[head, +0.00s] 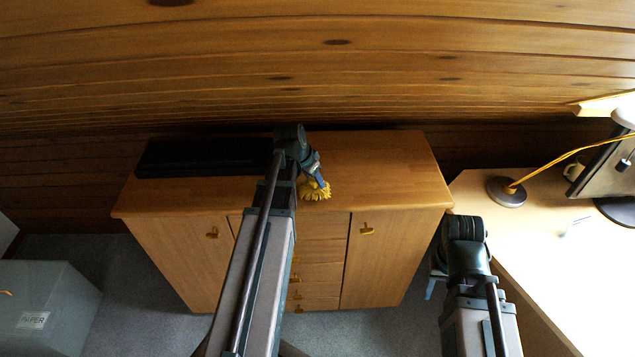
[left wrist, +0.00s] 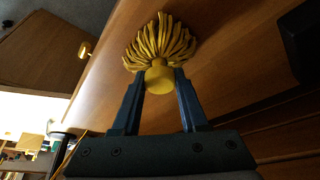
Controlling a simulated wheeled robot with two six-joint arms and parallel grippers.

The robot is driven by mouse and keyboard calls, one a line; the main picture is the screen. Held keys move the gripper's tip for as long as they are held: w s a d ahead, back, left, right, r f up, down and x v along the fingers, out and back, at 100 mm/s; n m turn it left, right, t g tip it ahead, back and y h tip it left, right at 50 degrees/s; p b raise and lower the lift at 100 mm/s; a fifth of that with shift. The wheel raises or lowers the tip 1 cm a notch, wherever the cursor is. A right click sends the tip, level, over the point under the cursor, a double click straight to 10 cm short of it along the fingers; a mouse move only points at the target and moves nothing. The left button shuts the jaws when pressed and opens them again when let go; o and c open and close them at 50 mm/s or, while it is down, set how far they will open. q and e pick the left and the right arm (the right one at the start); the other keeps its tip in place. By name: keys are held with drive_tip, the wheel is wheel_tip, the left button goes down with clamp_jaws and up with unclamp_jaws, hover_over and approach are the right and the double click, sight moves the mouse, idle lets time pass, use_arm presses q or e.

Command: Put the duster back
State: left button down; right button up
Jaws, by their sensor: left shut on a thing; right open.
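The duster (head: 316,190) has a yellow fringed head and shows at the tip of my left gripper, over the front part of the cabinet top. In the left wrist view the duster (left wrist: 160,52) has its yellow collar between the two blue fingers. My left gripper (left wrist: 160,82) is shut on it; in the head view the left gripper (head: 318,178) reaches over the cabinet (head: 390,165). I cannot tell whether the fringe touches the wood. My right gripper (head: 431,285) is open, low between the cabinet and the desk, and partly hidden by its own arm.
A long black object (head: 200,158) lies at the back left of the cabinet top. The right part of the top is clear. A desk (head: 530,230) with a yellow-armed lamp (head: 508,192) stands at right. A grey paper bin (head: 45,305) stands at lower left.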

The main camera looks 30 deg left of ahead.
use_arm(q)
drive_tip(key=shift+s+a+r, duration=0.1)
drive_tip(key=shift+f, duration=0.25)
drive_tip(key=shift+c, duration=2.2)
unclamp_jaws()
drive_tip(key=shift+r, duration=0.1)
drive_tip(key=shift+r, duration=0.15)
